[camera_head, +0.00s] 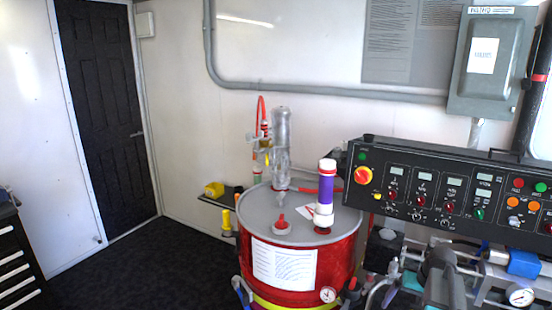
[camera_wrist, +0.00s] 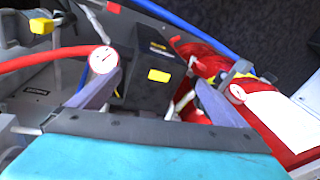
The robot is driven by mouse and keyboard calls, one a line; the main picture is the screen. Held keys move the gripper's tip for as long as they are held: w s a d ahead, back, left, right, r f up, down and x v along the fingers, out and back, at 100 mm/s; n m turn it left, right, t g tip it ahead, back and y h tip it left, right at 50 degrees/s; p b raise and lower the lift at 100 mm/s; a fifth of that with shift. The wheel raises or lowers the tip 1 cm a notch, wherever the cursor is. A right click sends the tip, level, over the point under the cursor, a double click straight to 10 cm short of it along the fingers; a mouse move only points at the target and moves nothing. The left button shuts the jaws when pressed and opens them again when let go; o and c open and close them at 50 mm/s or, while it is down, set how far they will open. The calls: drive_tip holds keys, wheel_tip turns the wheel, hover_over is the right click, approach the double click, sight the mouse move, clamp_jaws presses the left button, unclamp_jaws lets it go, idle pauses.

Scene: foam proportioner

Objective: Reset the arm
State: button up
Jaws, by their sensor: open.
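My gripper (camera_wrist: 156,82) shows in the wrist view, with its two dark fingers spread wide apart and nothing between them. Beyond the gap is a dark box with a yellow label (camera_wrist: 158,75). A white round gauge (camera_wrist: 103,59) shows by the left fingertip, and a red hose (camera_wrist: 45,62) runs left from it. The red drum (camera_wrist: 262,128) lies beyond the right finger, with a second gauge (camera_wrist: 236,93) beside it. I cannot tell whether the fingers touch any of these. I cannot make out my gripper for certain in the head view.
In the head view, the red drum (camera_head: 337,259) stands in the middle with a purple-and-white cylinder (camera_head: 326,195) and a clear pump (camera_head: 281,140) on top. A black control panel (camera_head: 445,192) fills the right side. Dark floor (camera_head: 160,262) lies open at left before a black door (camera_head: 105,115).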

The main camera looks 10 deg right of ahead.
drive_tip(key=s+a+f+n+g, duration=0.15)
drive_tip(key=s+a+f, duration=0.35)
drive_tip(key=a+f, duration=0.55)
drive_tip(key=s+a+f+n+g, duration=0.1)
drive_tip(key=s+a+f+g, duration=0.25)
drive_tip(key=a+f, duration=0.7)
drive_tip(key=s+a+f+g, duration=0.1)
drive_tip(key=s+a+f, duration=0.3)
drive_tip(key=s, duration=0.3)
drive_tip(key=s+a+f+n+g+h, duration=0.1)
drive_tip(key=s+a+f, duration=0.3)
drive_tip(key=s, duration=0.4)
drive_tip(key=s+a+f+n+g, duration=0.1)
drive_tip(key=s+a+f, duration=0.3)
drive_tip(key=s, duration=0.3)
drive_tip(key=shift+s+a+f+b, duration=0.25)
drive_tip(key=shift+s+a+b, duration=0.1)
drive_tip(key=shift+a, duration=0.05)
drive_tip(key=shift+n, duration=0.25)
